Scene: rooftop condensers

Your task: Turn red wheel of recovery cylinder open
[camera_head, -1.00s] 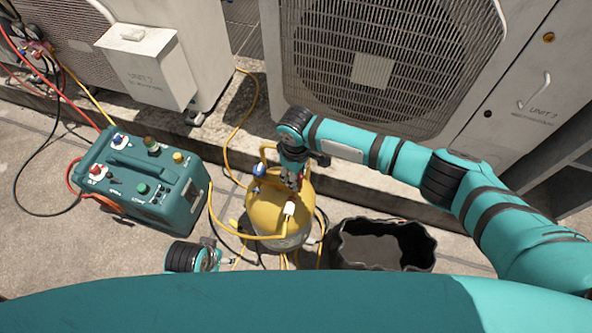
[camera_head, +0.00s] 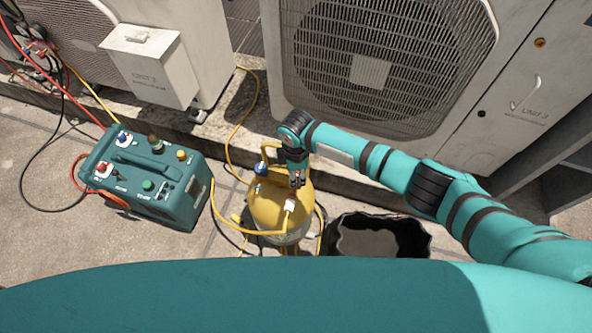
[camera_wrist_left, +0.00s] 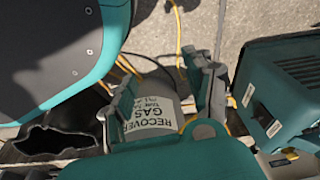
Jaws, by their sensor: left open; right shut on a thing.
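The yellow recovery cylinder (camera_head: 268,210) stands upright on the ground, with a blue wheel (camera_head: 261,169) on the left of its top. My right gripper (camera_head: 297,181) points down at the right of the cylinder's top and is shut on the red wheel, which the fingers hide. In the left wrist view, my left gripper (camera_wrist_left: 164,80) is open, its fingers apart on either side of the cylinder's white label (camera_wrist_left: 150,108) reading "RECOVERY GAS". I cannot tell whether they touch the cylinder. The left gripper does not show in the head view.
A teal recovery machine (camera_head: 150,178) with hoses stands left of the cylinder. A black open container (camera_head: 372,222) is close on its right. A condenser unit (camera_head: 385,75) stands behind on a concrete kerb. Yellow hoses (camera_head: 232,228) run around the cylinder.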

